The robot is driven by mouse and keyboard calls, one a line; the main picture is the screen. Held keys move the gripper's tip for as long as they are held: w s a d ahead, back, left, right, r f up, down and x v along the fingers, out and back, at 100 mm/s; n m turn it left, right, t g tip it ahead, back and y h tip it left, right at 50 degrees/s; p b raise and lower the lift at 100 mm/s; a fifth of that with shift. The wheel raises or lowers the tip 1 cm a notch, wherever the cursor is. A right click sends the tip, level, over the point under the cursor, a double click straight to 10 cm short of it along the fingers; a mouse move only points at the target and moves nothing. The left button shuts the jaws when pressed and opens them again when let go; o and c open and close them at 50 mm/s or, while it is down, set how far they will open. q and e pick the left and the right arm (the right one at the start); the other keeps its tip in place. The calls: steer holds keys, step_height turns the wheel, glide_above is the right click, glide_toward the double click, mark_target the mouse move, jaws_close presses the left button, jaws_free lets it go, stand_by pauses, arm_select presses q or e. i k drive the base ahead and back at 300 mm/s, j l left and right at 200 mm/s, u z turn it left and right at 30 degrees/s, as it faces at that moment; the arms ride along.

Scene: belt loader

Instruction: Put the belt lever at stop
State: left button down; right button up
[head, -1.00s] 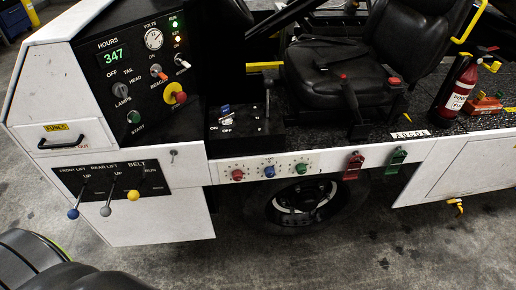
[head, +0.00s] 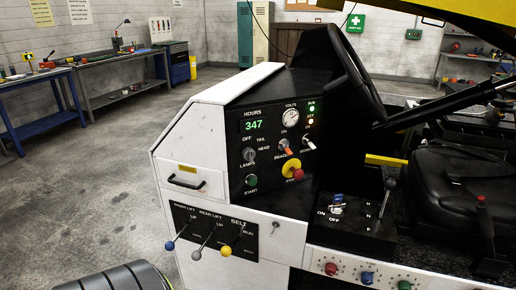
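The belt lever has a yellow ball knob (head: 226,251) on a thin metal rod. It is the rightmost of three levers on the black lever panel (head: 203,228), low on the white console in the head view. The word BELT stands above it and RUN at its upper right. A smaller label lower right of RUN is too small to read. The knob hangs down and out from the panel; I cannot tell which setting it is at. Neither of my grippers is in view.
Beside it are the blue-knobbed front lift lever (head: 170,246) and grey-knobbed rear lift lever (head: 196,255). Above are a drawer handle (head: 185,183) and a dashboard with a red-and-yellow stop button (head: 292,169). Open concrete floor (head: 100,190) lies left; workbenches stand behind.

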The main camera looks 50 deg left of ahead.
mark_target(226, 250)
steer(key=u, duration=1.9)
